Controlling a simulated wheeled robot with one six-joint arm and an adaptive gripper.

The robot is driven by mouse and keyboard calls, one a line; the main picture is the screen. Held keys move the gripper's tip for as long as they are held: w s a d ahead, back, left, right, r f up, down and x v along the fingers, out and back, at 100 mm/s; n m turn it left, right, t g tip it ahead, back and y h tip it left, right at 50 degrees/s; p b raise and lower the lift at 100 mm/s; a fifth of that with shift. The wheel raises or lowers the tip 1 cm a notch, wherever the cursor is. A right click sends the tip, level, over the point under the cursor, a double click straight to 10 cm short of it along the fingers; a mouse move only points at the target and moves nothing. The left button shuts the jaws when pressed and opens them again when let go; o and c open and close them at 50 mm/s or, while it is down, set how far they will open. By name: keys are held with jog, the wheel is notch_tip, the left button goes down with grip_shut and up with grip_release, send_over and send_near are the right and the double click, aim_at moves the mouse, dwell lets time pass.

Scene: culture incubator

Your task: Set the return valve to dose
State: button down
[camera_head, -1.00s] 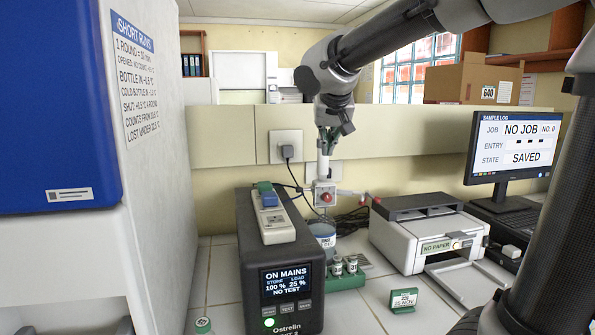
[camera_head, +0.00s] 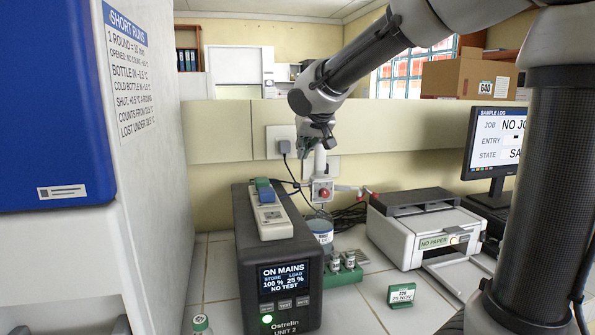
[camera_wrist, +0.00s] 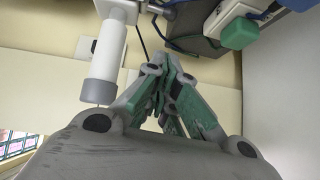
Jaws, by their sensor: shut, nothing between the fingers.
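A bottle-top dispenser (camera_head: 321,191) stands on a clear, labelled bottle (camera_head: 321,228) behind the black power unit. It has a white upright barrel (camera_head: 320,160), a red round knob (camera_head: 324,194) on its front, and a side spout ending in red at its right. I take the red knob for the return valve; its setting is too small to read. In the wrist view the white barrel with its grey end (camera_wrist: 105,62) is left of the fingers. My gripper (camera_wrist: 170,68) is shut and empty, its green fingers together beside the barrel. In the head view my gripper (camera_head: 305,147) is just left of the barrel's top.
The black power unit (camera_head: 285,262) carries a white power strip (camera_head: 268,215) and stands in front. A green rack (camera_head: 343,274) with small vials sits before the bottle. A printer (camera_head: 420,228) is at right, a blue-and-white cabinet (camera_head: 150,215) at left. Tiles around the green sign (camera_head: 401,294) are clear.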

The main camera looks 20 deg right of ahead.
send_over(295, 183)
jog(key=f, duration=0.3)
jog(key=d+f, duration=0.1)
jog(key=f, duration=0.1)
jog(key=shift+f, duration=0.35)
jog(key=shift+a+f, duration=0.15)
jog(key=shift+f, duration=0.65)
jog(key=shift+a+f+n+h, duration=0.35)
jog(key=shift+a+n+h, duration=0.1)
jog(key=shift+h, duration=0.35)
jog(key=f+h, duration=0.1)
jog(key=a+n+h, duration=0.1)
jog(key=h, duration=0.1)
jog(key=shift+f+n, duration=0.25)
jog(key=shift+f, duration=0.1)
jog(key=shift+r, duration=0.8)
jog(key=shift+r, duration=0.1)
